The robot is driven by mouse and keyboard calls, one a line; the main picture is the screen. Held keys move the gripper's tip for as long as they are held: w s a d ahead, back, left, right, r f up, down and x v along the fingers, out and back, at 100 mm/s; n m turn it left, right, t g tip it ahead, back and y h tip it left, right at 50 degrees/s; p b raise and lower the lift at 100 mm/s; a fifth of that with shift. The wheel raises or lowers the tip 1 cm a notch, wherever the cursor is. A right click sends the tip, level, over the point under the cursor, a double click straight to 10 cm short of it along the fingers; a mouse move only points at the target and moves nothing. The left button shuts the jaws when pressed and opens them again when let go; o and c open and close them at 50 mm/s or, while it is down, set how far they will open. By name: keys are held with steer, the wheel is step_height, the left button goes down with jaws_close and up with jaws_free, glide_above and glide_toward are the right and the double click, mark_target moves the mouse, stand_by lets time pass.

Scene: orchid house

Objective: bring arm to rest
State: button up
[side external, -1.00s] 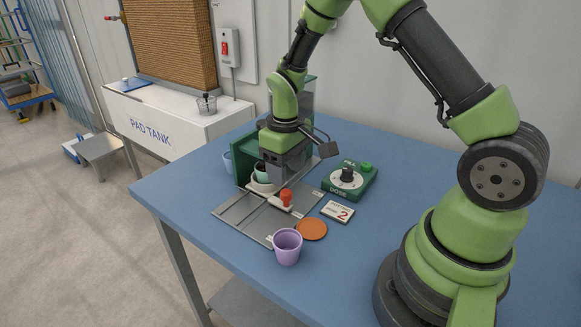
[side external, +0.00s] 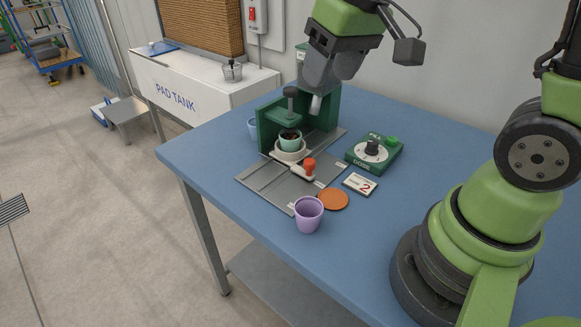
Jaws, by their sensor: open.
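My gripper (side external: 319,100) is raised above the back of the blue table (side external: 220,157), in front of the wall. Its jaws are open and I see nothing between them. It is clear of the green dosing stand (side external: 325,112) below it. A teal cup (side external: 290,139) sits on a white round holder (side external: 290,153) under the stand's arm. The cup appears to have dark contents.
A red-handled slide (side external: 309,166) lies on the grey rail plate (side external: 265,184). A lilac cup (side external: 308,216), an orange disc (side external: 333,199), a number 2 card (side external: 360,184) and a green dial box (side external: 374,155) stand nearby.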

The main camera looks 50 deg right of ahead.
steer(key=s+a+r+m+t, duration=0.1)
steer(key=s+a+r, duration=0.1)
steer(key=s, duration=0.3)
steer(key=s+a+r+t+y, duration=0.1)
steer(key=s+r+t, duration=0.1)
steer(key=s, duration=0.4)
steer(key=shift+s+a+r+m+t, duration=0.3)
steer(key=shift+a+r+m, duration=0.1)
steer(key=shift+r, duration=0.45)
